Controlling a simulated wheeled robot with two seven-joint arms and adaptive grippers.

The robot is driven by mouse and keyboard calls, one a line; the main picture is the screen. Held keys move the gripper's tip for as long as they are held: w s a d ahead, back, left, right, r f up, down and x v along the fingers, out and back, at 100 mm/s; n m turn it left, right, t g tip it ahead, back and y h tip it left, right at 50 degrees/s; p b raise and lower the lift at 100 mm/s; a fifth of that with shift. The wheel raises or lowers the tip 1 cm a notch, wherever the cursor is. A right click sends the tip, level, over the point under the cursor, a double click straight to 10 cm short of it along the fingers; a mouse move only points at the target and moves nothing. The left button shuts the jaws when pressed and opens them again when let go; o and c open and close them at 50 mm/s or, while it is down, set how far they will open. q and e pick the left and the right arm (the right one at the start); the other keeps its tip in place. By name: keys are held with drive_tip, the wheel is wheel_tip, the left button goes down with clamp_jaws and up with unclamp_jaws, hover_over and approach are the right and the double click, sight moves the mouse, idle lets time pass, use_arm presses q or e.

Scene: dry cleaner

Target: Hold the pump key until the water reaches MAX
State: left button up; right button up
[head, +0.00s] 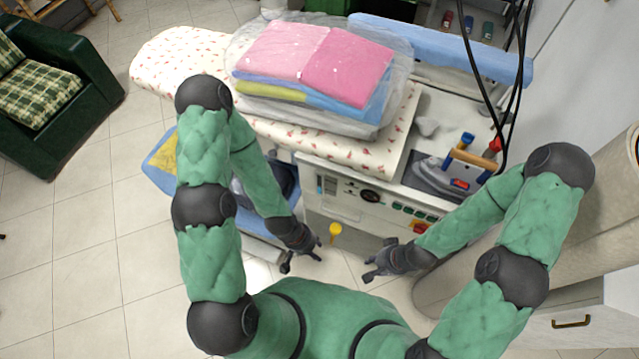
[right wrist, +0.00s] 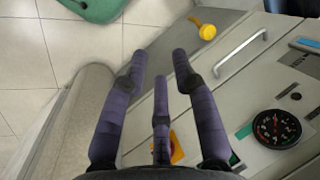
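The ironing station's control panel (head: 365,198) faces me. It carries a row of green keys (head: 408,211), a round dial (head: 370,196), a red and yellow switch (head: 420,228) and a small upright window (head: 329,186) at its left. I cannot read any MAX mark, water level or key label. My right gripper (head: 372,268) is in front of and below the panel, fingers apart, empty and touching no key. In the right wrist view its fingers (right wrist: 160,62) partly hide the red and yellow switch (right wrist: 177,148). My left gripper (head: 303,263) is left of it, fingers spread and empty.
A yellow knob (head: 335,232) sticks out low on the station's front. An iron (head: 440,178) rests on top at the right. Folded pink towels (head: 318,60) lie on the patterned board (head: 185,55). Black cables (head: 487,90) hang at the right. A green armchair (head: 95,75) stands left.

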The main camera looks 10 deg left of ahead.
clamp_jaws()
idle(1.4)
